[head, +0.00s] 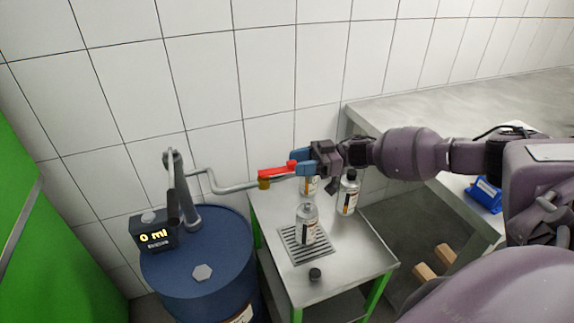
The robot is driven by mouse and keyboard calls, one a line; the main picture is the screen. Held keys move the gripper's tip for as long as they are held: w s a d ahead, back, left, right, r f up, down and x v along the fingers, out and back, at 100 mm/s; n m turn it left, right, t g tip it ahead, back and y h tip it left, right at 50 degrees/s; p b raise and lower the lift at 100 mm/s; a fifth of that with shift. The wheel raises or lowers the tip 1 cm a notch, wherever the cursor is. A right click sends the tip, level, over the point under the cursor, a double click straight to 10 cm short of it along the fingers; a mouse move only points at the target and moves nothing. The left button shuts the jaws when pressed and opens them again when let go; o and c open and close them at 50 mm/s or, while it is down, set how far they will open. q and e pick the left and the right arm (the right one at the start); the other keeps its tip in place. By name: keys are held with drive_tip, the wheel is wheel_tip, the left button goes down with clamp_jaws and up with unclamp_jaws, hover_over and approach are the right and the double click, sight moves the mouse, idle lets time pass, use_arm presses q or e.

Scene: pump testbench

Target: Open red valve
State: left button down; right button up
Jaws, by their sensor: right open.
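The red valve (278,171) is a red lever on a brass fitting at the end of a grey pipe. The pipe comes from a pump on a blue barrel (200,271). The lever lies roughly in line with the pipe's end, pointing right. My right gripper (298,164) is at the lever's right end, with its blue fingertips by it. The gripper is open; whether it touches the lever I cannot tell. A bottle (306,225) stands uncapped on the drain grate (291,250), below and to the right of the valve. My left gripper is not in view.
A capped bottle (348,192) and another bottle (309,186) stand behind on the metal table (350,262). A black cap (315,274) lies in front. A display (153,234) on the barrel reads 0 ml. A blue object (484,195) sits at right. A tiled wall is behind.

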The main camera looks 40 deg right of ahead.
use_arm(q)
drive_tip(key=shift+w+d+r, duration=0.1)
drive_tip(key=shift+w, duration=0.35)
use_arm(e)
drive_tip(key=v, duration=0.6)
drive_tip(key=shift+d, duration=0.3)
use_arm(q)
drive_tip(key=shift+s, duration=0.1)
use_arm(e)
drive_tip(key=shift+s, duration=0.1)
